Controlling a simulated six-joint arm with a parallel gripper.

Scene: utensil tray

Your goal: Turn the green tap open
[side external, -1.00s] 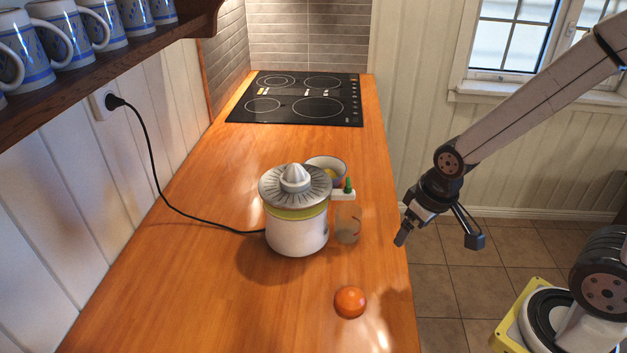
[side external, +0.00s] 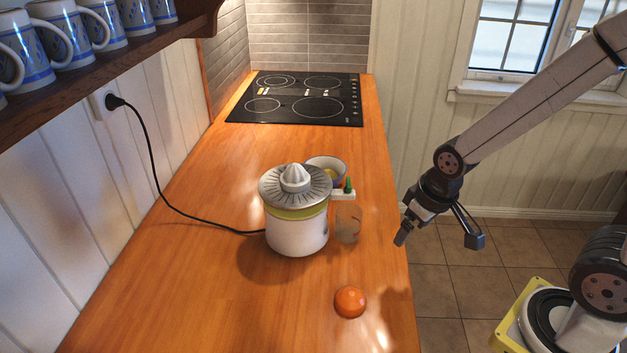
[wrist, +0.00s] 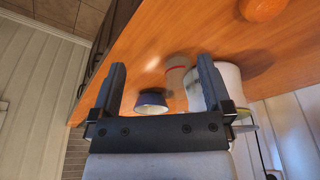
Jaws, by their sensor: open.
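The green tap (side external: 348,186) is a small upright green piece on the white spout (side external: 343,195) at the right side of the white juicer (side external: 297,236). I cannot make out the tap in the wrist view, where the juicer (wrist: 229,80) is partly hidden by a finger. My gripper (side external: 438,238) is open and empty, in the air beyond the counter's right edge, to the right of the tap and apart from it. Its two spread fingers also show in the wrist view (wrist: 161,68). A clear glass (side external: 348,223) stands under the spout.
An orange (side external: 350,302) lies on the wooden counter (side external: 200,290) in front of the juicer. A bowl (side external: 335,164) stands behind the spout. A black cord (side external: 165,196) runs from the juicer to the wall socket. A black hob (side external: 298,97) is at the far end. The counter's front left is clear.

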